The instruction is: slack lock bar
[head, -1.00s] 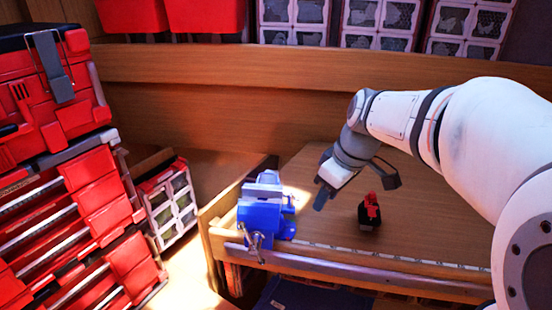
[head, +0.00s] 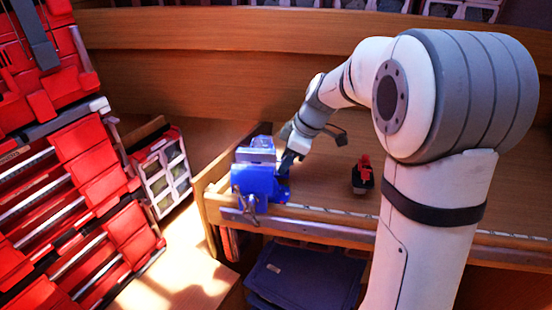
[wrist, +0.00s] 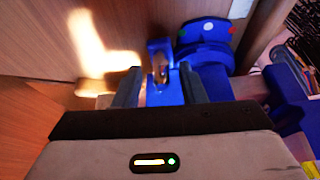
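A blue bench vise (head: 258,182) with grey jaws stands at the left front corner of the wooden workbench, a metal handle hanging at its front. My gripper (head: 288,163) is at the vise's right side, pointing down. In the wrist view my gripper (wrist: 160,88) has its two dark fingers apart. A small upright blue bar or lug (wrist: 160,58) shows between them, with a narrow gap visible on each side. Behind it is a round blue vise part (wrist: 206,42) with red, green and white dots. The fingertips' exact depth along the bar is hard to judge.
A small red and black object (head: 362,174) stands on the workbench (head: 330,185) to the right of my gripper. Red drawer stacks (head: 95,180) and a small white-framed organiser (head: 162,172) are at the left. Dark blue bins (head: 305,275) sit below the bench.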

